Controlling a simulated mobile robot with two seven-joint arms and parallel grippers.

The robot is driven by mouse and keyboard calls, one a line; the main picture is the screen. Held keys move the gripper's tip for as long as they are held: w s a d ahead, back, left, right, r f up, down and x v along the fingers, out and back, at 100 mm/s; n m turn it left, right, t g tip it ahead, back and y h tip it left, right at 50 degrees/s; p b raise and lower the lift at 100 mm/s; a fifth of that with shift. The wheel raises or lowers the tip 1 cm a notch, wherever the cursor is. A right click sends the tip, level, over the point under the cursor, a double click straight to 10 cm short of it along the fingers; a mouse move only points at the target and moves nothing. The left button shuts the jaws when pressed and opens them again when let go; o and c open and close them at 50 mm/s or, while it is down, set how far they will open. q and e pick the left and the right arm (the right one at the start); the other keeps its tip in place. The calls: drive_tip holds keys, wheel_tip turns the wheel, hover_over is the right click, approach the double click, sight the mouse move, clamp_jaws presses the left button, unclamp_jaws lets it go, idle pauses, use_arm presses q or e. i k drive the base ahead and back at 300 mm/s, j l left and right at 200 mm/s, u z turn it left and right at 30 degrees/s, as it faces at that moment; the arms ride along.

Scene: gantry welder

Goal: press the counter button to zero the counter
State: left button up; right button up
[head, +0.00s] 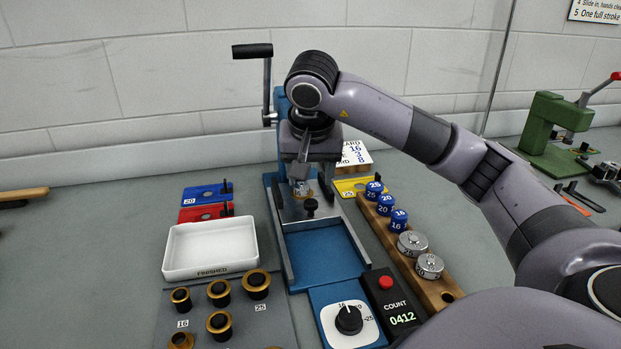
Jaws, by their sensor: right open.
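The counter (398,308) is a black box at the front, right of the blue machine base. Its display reads 0412. The red counter button (385,282) sits on its top and is uncovered. My right gripper (302,172) is open and points down over the upper part of the blue machine, well behind and left of the button. Its fingertips are hard to tell from the machine parts behind them. My left gripper is not in view.
The blue machine (322,255) has a black-handled lever (252,51) at upper left. A dial (348,319) is just left of the counter. A wooden rack (436,292) with blue and metal pieces stands right of it. A white tray (211,249) is left.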

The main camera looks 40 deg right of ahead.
sight(386, 282)
drive_tip(key=k, duration=1)
